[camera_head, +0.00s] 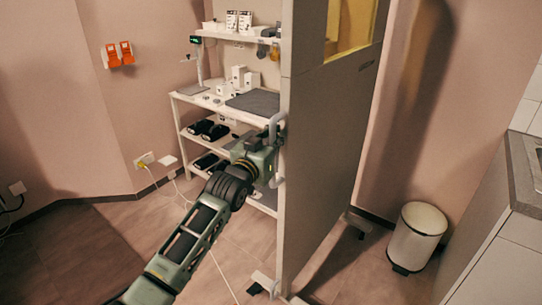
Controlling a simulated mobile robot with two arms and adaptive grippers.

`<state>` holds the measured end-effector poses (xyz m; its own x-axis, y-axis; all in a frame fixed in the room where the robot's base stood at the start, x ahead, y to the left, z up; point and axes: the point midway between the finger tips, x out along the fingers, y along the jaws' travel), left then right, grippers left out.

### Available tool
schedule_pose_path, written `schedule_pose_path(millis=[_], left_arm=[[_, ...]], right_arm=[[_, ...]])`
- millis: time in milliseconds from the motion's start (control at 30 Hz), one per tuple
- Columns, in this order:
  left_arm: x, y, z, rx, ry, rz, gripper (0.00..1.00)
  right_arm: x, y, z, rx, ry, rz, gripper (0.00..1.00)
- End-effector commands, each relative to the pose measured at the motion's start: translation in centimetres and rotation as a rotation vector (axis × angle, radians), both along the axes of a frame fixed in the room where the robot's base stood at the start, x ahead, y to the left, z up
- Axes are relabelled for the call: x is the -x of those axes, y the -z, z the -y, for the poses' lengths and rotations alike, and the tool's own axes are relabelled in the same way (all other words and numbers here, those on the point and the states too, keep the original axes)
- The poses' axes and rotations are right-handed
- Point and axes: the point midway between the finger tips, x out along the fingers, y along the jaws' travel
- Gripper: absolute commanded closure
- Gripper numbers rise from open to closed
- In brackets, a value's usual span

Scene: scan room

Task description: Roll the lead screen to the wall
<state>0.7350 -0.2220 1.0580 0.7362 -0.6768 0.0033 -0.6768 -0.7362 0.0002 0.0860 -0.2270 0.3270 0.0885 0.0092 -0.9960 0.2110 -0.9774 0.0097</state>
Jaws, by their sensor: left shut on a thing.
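The lead screen (325,165) is a tall grey panel with a yellowish window (350,25) near its top. It stands upright on feet with casters on the floor, right of the middle in the head view. My left gripper (275,150) is shut on the light handle (277,126) at the screen's left edge. The fingertips are partly hidden by the gripper's own body. The pink wall (400,110) shows behind and to the right of the screen. My right gripper is not in view.
A white shelf cart (178,110) with boxes and dark items stands behind the screen at left. A white pedal bin (417,237) stands right of the screen, beside a grey counter (500,215). Cables lie on the floor at left.

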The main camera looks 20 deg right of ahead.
Motion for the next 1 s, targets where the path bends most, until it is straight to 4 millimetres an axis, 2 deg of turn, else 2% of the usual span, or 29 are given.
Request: schedule_pose_path(millis=[33,533,600,867,1000], left_arm=[[0.08,0.88,0.61,-0.009,0.006,-0.008,1.0],[-0.27,0.71,0.97,-0.007,0.008,-0.012,1.0],[-0.27,0.7,0.97,-0.007,0.008,-0.012,0.9],[-0.42,0.33,0.79,-0.003,0.005,-0.006,0.67],[-0.49,0.2,0.69,-0.003,0.004,-0.004,0.66]], right_arm=[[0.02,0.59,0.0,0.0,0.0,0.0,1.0],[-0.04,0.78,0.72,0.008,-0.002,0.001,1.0],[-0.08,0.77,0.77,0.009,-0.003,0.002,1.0],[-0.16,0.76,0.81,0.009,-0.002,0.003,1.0],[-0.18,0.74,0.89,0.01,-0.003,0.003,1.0]])
